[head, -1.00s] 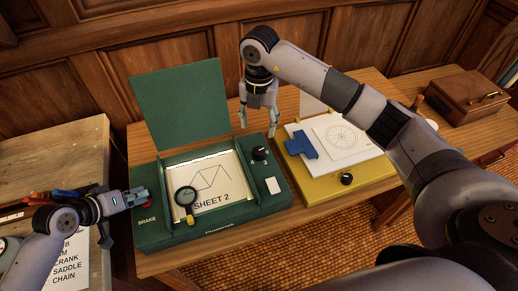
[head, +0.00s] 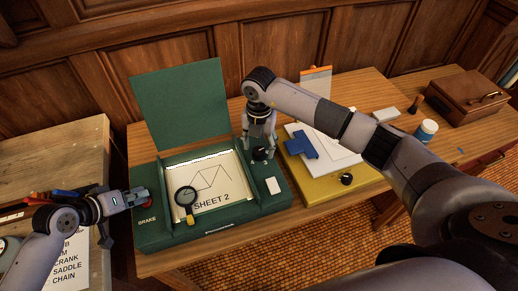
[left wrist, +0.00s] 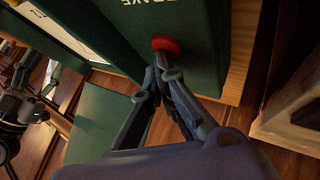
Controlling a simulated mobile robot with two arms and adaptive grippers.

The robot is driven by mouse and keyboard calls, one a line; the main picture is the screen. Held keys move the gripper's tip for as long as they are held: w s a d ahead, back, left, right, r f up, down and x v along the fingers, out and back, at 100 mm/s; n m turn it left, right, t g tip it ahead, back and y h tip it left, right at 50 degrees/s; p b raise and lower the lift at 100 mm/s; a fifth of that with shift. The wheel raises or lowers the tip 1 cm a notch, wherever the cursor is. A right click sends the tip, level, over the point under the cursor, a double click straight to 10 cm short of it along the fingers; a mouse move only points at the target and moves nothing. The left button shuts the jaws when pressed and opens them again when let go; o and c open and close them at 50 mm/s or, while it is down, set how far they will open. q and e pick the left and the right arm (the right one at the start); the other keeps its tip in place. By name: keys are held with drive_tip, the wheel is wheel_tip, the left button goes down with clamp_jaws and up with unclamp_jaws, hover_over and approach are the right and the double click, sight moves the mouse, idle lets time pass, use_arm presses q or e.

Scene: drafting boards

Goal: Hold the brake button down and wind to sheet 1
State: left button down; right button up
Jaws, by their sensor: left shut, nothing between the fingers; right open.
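The green drafting box (head: 238,211) has its lid (head: 180,105) standing open, and its window shows a sheet (head: 215,178) marked SHEET 2. A black winding knob (head: 260,154) is on its right side. My right gripper (head: 258,148) is open and points down at the knob, its fingers around or just above it; I cannot tell whether they touch. The red brake button (left wrist: 166,44) is by the BRAKE label in the left wrist view. My left gripper (left wrist: 160,70) is shut and empty with its tips at the button; contact is unclear. It also shows in the head view (head: 143,196).
A yellow board (head: 325,180) with a blue piece (head: 301,144) and black knob (head: 346,179) stands to the right. A wooden bench (head: 65,150) is at left.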

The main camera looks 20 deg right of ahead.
drive_tip(key=shift+f, duration=1.2)
drive_tip(key=shift+c, duration=0.4)
drive_tip(key=c, duration=1.1)
